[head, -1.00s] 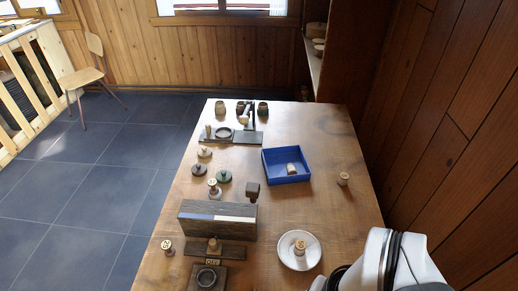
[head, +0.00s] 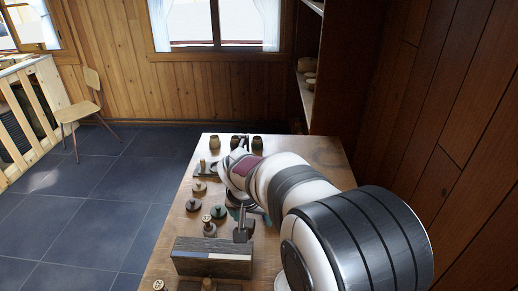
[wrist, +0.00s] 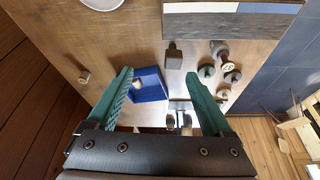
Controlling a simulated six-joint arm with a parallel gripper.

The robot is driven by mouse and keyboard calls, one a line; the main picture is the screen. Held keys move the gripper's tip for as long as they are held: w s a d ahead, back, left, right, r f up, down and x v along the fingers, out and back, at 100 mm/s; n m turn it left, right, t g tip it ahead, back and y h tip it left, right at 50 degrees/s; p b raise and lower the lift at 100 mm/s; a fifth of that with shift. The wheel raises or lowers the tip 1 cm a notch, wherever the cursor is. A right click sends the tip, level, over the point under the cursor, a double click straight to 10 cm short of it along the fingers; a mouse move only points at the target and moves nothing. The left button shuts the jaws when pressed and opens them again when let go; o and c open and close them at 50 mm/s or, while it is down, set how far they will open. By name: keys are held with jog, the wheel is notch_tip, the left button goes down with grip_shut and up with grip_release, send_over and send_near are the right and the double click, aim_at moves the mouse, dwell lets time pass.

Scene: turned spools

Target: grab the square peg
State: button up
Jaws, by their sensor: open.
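A dark, square-sided peg (wrist: 173,55) stands on the table in the wrist view, beyond my fingertips and slightly right of the middle between them. In the head view this peg (head: 241,227) stands behind the long block, beside my arm. I take it for the square peg. My gripper (wrist: 159,73) is open, with its green fingers wide apart and nothing held. The peg is not between the fingers. In the head view my arm hides most of the gripper.
A blue tray (wrist: 155,92) with a small spool (wrist: 137,84) in it shows between my fingers. A long two-toned block (wrist: 230,22) lies beyond the peg. A spool (head: 209,228) and several discs (head: 218,212) stand left of it.

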jog(key=a+x, duration=0.1)
jog(key=x, duration=0.5)
jog(key=w+a+x, duration=0.1)
jog(key=x, duration=0.4)
jog(key=w+a+x, duration=0.1)
jog(key=x, duration=0.5)
jog(key=shift+w+r, duration=0.1)
jog(key=shift+w, duration=0.25)
grip_shut()
